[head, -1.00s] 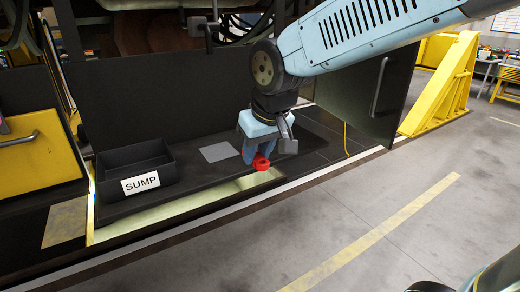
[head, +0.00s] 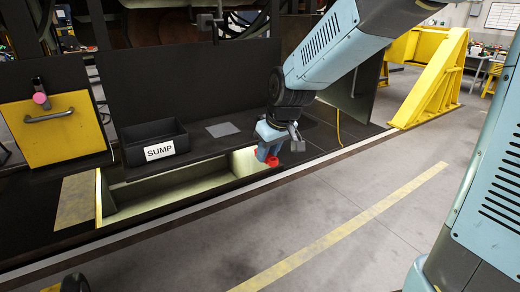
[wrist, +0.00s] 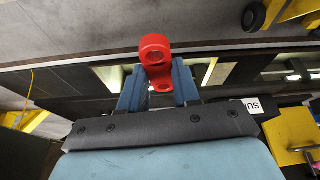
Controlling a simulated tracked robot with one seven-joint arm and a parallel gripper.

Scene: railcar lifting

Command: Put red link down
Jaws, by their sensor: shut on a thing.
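The red link (head: 271,164) is held between the fingers of my gripper (head: 268,155). In the wrist view the red link (wrist: 157,60) shows a large ring at its outer end and a smaller hole nearer the palm. The blue fingers of my gripper (wrist: 158,88) are shut on it from both sides. In the head view my gripper points down at the right end of the lit, open pit. The link is near the pit's edge; whether it touches anything I cannot tell.
A black bin labelled SUMP (head: 155,140) stands on the dark ledge behind the pit (head: 180,185). A grey square plate (head: 222,129) lies right of it. A yellow cabinet door (head: 52,130) is at left, a yellow frame (head: 430,75) at right. Grey floor in front is clear.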

